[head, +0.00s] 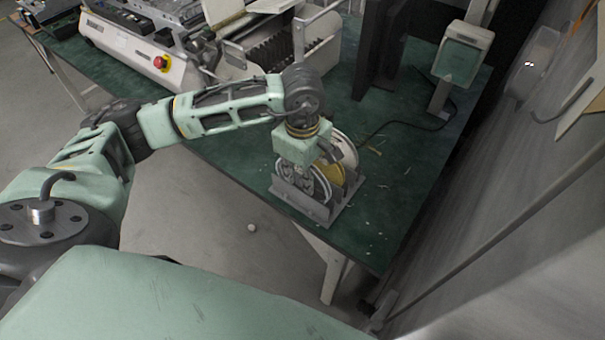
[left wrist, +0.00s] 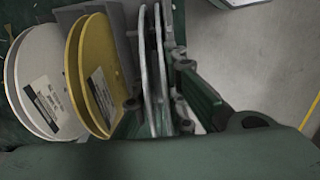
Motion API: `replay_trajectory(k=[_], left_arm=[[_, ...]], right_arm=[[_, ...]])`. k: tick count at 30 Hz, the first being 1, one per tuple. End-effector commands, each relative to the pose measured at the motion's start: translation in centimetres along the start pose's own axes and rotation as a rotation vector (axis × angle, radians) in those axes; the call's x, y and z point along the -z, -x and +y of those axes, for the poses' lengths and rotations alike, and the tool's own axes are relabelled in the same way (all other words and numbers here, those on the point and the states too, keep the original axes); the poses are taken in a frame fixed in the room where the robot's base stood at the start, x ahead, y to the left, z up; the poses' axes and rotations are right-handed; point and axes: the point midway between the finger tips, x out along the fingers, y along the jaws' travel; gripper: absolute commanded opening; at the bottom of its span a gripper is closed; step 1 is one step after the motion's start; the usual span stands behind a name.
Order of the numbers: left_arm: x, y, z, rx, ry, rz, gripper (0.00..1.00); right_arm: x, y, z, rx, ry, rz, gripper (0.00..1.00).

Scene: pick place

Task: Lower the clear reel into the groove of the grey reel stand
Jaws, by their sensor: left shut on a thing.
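The grey reel stand (head: 296,203) is near the front edge of the green table in the head view; part of it also shows in the left wrist view (left wrist: 121,35). My left gripper (head: 306,165) points down over the stand's front side and is shut on the clear reel (head: 318,184). In the left wrist view the clear reel (left wrist: 148,75) is upright, edge-on, between the fingers, parallel to the yellow reel. Its lower rim is at the stand, but I cannot tell whether it rests in the groove. My right gripper is not seen.
A yellow reel (left wrist: 95,72) and a white reel (left wrist: 38,82) with labels stand upright in the stand beside the clear reel. A white machine (head: 135,52) is at the back left. The green table (head: 395,195) is mostly clear right of the stand.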

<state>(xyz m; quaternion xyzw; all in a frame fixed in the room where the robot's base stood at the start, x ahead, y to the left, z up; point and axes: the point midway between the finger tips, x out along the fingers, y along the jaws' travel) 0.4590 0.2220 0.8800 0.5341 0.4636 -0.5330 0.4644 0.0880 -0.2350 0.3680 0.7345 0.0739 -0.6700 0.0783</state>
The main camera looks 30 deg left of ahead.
Motion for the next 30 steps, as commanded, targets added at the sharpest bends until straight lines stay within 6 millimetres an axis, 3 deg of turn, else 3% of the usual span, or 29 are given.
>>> replay_trajectory(k=[8, 9, 15, 22, 26, 30], left_arm=[[0.01, -0.07, 0.01, -0.001, 0.0, 0.0, 0.0], [0.01, -0.07, 0.01, -0.001, 0.0, 0.0, 0.15], [0.02, -0.08, 0.01, 0.0, 0.0, 0.0, 0.32], [0.01, -0.09, 0.0, 0.0, 0.0, 0.0, 0.33], [0.02, -0.12, -0.01, 0.0, 0.0, 0.0, 0.45], [0.01, -0.12, -0.01, 0.0, 0.0, 0.0, 0.46]], right_arm=[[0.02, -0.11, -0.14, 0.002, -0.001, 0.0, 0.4], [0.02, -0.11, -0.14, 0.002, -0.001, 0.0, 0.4], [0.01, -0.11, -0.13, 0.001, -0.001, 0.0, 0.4], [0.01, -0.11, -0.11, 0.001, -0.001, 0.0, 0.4], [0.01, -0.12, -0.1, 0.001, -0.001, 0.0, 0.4], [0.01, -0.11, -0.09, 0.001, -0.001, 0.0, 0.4]])
